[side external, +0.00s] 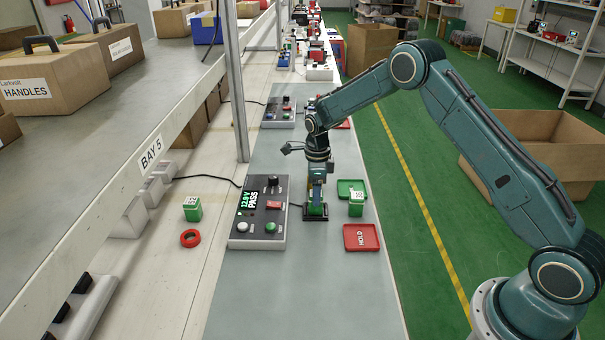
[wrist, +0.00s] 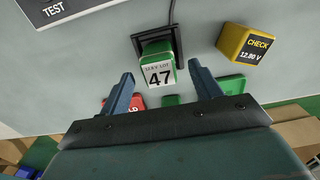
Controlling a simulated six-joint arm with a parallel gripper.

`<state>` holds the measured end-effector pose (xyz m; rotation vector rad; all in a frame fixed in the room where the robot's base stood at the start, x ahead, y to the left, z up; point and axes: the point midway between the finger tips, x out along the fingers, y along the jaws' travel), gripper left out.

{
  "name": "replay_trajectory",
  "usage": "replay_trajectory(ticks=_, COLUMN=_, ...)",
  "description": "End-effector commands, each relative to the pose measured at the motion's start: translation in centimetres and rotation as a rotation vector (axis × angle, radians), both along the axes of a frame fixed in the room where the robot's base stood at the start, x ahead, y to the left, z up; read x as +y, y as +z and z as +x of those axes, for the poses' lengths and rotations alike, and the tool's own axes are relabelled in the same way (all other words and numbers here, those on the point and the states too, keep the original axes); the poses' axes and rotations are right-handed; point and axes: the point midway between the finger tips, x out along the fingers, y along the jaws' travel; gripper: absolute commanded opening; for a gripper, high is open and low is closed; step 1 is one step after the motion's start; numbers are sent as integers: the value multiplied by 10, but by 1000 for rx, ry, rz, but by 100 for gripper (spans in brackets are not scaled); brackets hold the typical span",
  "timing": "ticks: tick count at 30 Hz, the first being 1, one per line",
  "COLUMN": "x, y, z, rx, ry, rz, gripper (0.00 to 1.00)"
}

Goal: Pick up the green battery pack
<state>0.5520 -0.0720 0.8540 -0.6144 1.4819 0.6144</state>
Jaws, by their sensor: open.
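A green battery pack (wrist: 158,68) with a white label reading 47 stands in a black cradle (wrist: 178,40) in the wrist view. In the side view this pack (side external: 315,210) shows low in the cradle, partly hidden by my gripper. My gripper (side external: 317,196) points down over it. In the wrist view its fingers (wrist: 161,72) are spread, one toward each side of the pack, and hold nothing. Another green pack (side external: 356,204) stands between the trays, and one more (side external: 192,208) stands on the white bench at left.
A test box (side external: 258,212) reading PASS stands left of the cradle. A red HOLD tray (side external: 362,238) and a green tray (side external: 350,186) lie to the right. A yellow CHECK block (wrist: 246,43) stands near the cradle. A red ring (side external: 190,238) lies at left. The front mat is clear.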

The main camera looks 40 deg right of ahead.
Motion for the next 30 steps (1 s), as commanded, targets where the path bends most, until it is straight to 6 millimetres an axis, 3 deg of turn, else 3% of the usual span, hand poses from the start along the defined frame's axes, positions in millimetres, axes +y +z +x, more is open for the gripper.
replay_trajectory(ticks=9, x=1, y=-31, z=0, rx=1, ry=0, rz=-1, gripper=64)
replay_trajectory(ticks=25, x=1, y=-32, z=0, rx=0, ry=0, rz=0, gripper=64)
replay_trajectory(ticks=30, x=1, y=-32, z=0, rx=0, ry=0, rz=0, gripper=30)
